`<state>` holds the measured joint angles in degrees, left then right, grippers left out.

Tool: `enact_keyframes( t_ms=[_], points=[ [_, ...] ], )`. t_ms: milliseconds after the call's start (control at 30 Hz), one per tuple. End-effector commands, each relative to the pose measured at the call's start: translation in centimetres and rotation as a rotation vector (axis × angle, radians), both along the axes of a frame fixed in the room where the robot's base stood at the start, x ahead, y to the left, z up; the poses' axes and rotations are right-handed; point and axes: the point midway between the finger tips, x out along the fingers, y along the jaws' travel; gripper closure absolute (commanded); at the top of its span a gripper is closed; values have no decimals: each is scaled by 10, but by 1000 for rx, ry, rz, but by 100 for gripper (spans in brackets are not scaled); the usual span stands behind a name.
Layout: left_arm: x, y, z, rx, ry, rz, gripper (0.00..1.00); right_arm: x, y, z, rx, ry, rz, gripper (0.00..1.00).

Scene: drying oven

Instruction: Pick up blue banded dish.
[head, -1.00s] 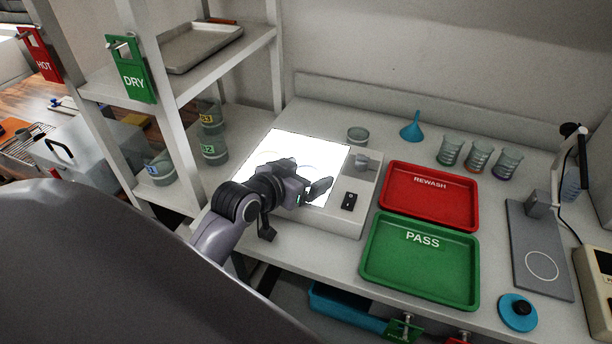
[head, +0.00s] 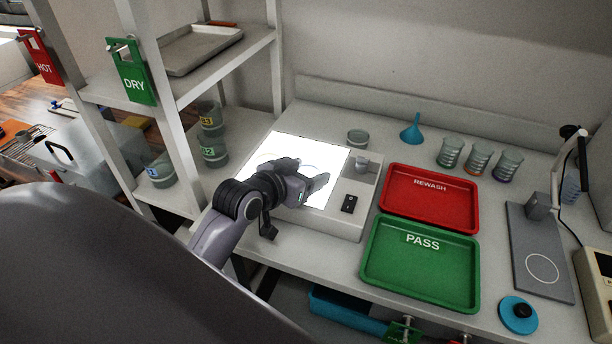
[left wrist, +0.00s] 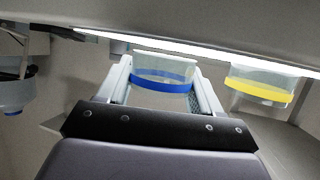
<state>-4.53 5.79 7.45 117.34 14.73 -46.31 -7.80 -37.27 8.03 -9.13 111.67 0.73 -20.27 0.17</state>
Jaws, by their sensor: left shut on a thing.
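The blue banded dish (left wrist: 162,77) is clear glass with a blue band, and it sits between the two fingers of my left gripper (left wrist: 161,82) in the left wrist view. The fingers touch it on both sides. In the head view my left gripper (head: 308,183) is over the bright light panel (head: 336,160) and hides most of the dish. A yellow banded dish (left wrist: 262,84) stands to the right of the held dish in the left wrist view, apart from the gripper. My right gripper is not in view.
Right of the panel lie a red REWASH tray (head: 432,200) and a green PASS tray (head: 420,265), both empty. A shelf rack (head: 180,100) stands left.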

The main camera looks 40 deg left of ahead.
Motion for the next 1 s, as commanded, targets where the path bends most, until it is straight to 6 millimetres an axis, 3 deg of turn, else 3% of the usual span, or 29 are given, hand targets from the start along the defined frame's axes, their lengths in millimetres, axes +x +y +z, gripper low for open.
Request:
enact_keyframes(
  t_ms=[167, 600, 800, 1000],
  points=[
    [1, 0, 28, 2, -8, 0, 64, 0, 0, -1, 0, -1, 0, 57],
    [0, 1, 147, 3, -9, 2, 64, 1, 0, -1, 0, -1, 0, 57],
    [0, 0, 176, 1, -5, 1, 64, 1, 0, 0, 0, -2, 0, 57],
    [0, 0, 189, 0, -2, 1, 64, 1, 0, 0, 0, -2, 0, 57]
  ],
)
